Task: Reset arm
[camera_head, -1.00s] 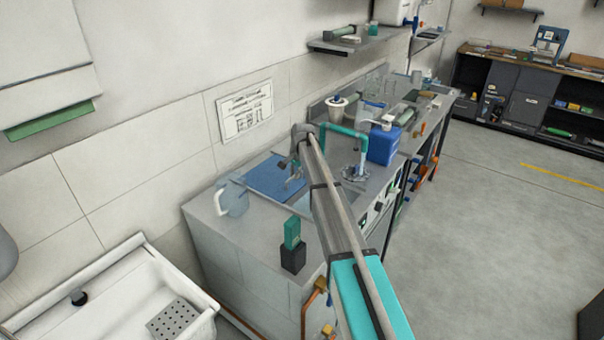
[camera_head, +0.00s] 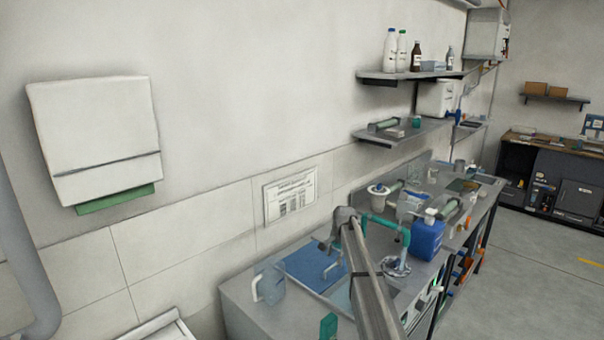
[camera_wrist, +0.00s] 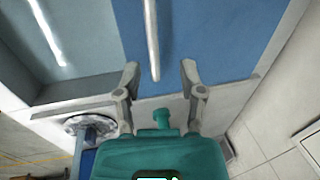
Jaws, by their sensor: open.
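My arm reaches over the counter (camera_head: 240,302) in the head view, with its far end above the blue mat (camera_head: 306,262). In the wrist view my gripper (camera_wrist: 159,68) is open, with its two fingers apart and nothing clasped. The blue mat (camera_wrist: 205,45) lies beyond the fingers. A pale thin rod (camera_wrist: 152,40) runs down the picture toward the gap between the fingertips; I cannot tell how far below it is. In the head view the fingers are small and hard to make out.
A clear jug (camera_head: 270,284) stands left of the mat. A blue canister (camera_head: 427,238) and a white funnel-like vessel (camera_head: 380,192) stand to the right. Shelves (camera_head: 405,77) with bottles hang above. A white dispenser (camera_head: 97,135) is on the wall. Floor to the right is open.

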